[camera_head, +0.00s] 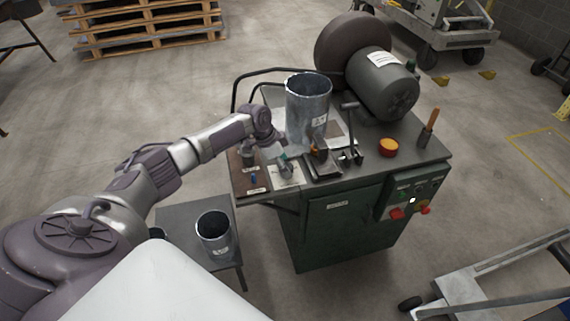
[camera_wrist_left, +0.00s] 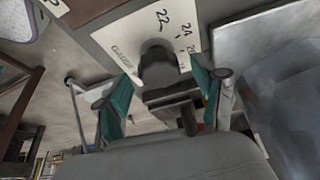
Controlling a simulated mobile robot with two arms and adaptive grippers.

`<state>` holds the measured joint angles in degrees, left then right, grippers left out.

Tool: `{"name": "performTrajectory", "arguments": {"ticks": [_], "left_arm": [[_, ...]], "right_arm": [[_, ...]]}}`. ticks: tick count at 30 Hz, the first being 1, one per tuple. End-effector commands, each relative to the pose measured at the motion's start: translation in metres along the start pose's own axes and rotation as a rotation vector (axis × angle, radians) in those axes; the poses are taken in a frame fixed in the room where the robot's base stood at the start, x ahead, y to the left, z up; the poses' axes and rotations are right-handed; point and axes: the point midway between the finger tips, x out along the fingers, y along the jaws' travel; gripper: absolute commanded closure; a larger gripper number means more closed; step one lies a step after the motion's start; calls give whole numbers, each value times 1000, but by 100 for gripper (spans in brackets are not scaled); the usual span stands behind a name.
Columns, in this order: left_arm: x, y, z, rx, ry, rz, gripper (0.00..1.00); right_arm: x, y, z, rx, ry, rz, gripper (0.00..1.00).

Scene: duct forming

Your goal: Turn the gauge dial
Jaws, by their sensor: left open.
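The gauge dial (camera_wrist_left: 158,68) is a dark knob on a pale plate (camera_wrist_left: 118,38) marked with numbers such as 22 and 24, in the left wrist view. My left gripper (camera_wrist_left: 165,88) is open, with one teal-padded finger on each side of the dial. I cannot tell whether the pads touch it. In the head view my left gripper (camera_head: 284,163) is over the pale plate (camera_head: 287,178) at the front of the machine top, and the dial is mostly hidden there. My right gripper is not in view.
The green machine (camera_head: 335,225) carries a tall metal duct (camera_head: 308,105) just behind the gripper, a motor (camera_head: 384,84), levers and an orange button (camera_head: 388,147). A low side table (camera_head: 190,219) holds another metal cylinder (camera_head: 214,232). A cart (camera_head: 490,285) stands at lower right.

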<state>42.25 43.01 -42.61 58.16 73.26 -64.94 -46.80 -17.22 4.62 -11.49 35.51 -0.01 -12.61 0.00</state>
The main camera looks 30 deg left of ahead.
Motion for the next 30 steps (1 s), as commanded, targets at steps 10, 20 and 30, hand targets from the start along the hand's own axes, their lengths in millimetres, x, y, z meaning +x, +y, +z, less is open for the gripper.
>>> {"name": "performTrajectory", "arguments": {"ticks": [10,20,30], "left_arm": [[5,0,0,1,1,-1,30],[5,0,0,0,0,-1,82],[3,0,-1,-32,-1,-15,90]], "right_arm": [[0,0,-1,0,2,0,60],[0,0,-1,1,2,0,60],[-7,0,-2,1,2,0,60]]}}
